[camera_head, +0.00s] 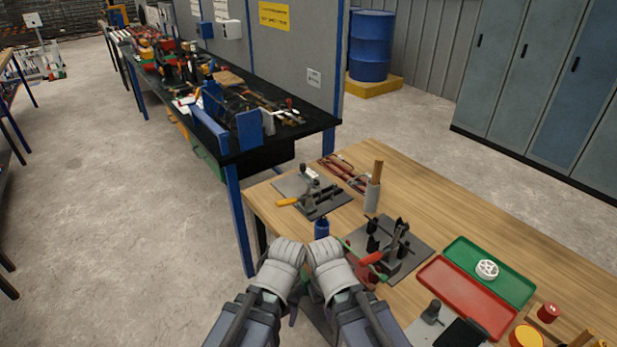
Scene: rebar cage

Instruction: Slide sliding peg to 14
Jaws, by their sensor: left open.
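My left gripper (289,248) and my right gripper (324,250) are side by side at the bottom centre, near the wooden table's front left edge. The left gripper is open, with nothing visible in it. The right gripper's jaws are too small and turned away to read. I cannot make out a sliding peg or a number 14. A dark metal fixture with a red handle (372,258) stands on a grey plate (416,247) just right of the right gripper. A second fixture with an orange handle (287,202) stands farther back on its own plate (290,184).
The wooden table (460,214) also bears a grey holder (371,197) with a wooden stick, a green tray (462,252) with a white wheel (487,269), a red tray (450,290) and a blue object (321,228). A cluttered black workbench (275,137) stands behind at left.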

